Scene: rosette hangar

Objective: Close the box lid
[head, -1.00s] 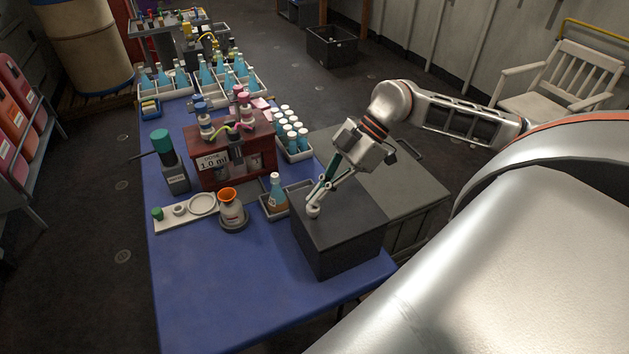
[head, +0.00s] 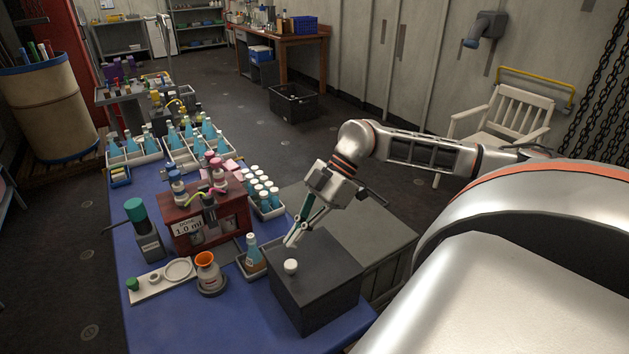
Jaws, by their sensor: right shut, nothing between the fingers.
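The dark grey box (head: 322,290) stands at the near right corner of the blue table. Its lid lies flat on top, with a small white knob (head: 290,266) near its left side. My right gripper (head: 289,243) is shut and empty. Its fingertips point down to the left, just above and behind the knob, apart from it as far as I can tell. My left gripper is not in the view.
A tray with an amber-and-blue bottle (head: 252,253) stands just left of the box. An orange-topped flask (head: 206,268), a red dispenser (head: 207,217) and a rack of white-capped bottles (head: 263,194) are nearby. A grey crate (head: 375,228) stands behind the box. The table's front left is clear.

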